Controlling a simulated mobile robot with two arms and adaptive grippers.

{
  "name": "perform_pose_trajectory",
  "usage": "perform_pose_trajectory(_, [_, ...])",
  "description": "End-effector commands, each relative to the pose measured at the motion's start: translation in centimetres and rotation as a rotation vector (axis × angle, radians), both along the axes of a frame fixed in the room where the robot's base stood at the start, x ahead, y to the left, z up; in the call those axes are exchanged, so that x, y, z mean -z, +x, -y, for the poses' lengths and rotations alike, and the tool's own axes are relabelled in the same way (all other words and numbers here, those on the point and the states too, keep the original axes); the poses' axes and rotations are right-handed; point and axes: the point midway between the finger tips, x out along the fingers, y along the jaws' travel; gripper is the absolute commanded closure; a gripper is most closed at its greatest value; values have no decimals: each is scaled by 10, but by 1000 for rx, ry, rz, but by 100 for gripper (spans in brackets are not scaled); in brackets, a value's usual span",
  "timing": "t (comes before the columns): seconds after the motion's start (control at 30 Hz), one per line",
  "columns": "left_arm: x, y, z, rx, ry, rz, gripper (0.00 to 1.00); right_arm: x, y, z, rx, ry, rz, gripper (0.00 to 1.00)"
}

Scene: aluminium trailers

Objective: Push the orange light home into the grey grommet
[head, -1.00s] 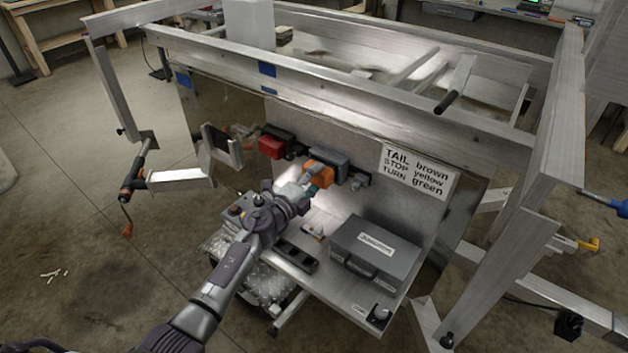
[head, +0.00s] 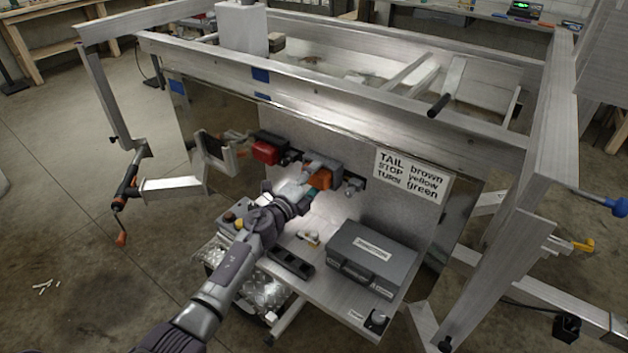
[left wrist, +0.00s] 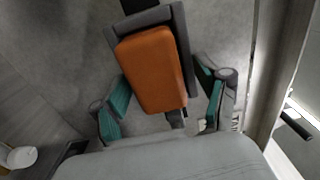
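The orange light (head: 322,180) sits at the grey grommet (head: 326,167) on the upright panel. In the left wrist view the orange light (left wrist: 153,72) is a rounded block, with the grey grommet (left wrist: 184,50) showing along its top and right sides. I cannot tell how deep it sits. My left gripper (head: 309,190) is in front of the light, partly hiding it. In the left wrist view its teal-padded fingers (left wrist: 164,103) are spread to either side of the light's lower end. The left pad is close to the light; a gap shows at the right. My right gripper is out of view.
A red light (head: 265,152) is left of the orange one, and a wiring label (head: 410,177) is right of it. Below, a grey case (head: 371,257) and a black tray (head: 290,263) lie on the shelf. Aluminium trailer rails (head: 350,88) run above.

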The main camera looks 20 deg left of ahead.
Motion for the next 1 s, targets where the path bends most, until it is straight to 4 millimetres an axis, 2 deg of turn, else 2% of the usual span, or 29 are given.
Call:
perform_pose_trajectory(0.3, [2,-1,-1,0,1,-3,19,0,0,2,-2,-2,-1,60])
perform_pose_trajectory(0.43, [3,-10,-5,0,4,-3,19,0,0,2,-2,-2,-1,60])
perform_pose_trajectory(0.57, [3,-31,-11,3,8,-4,19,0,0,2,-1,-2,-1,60])
perform_pose_trajectory(0.8, [3,-80,-30,1,3,-3,19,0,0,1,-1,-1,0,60])
perform_pose_trajectory(1.0, [2,-106,-39,0,-1,-3,19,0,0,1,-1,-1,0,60])
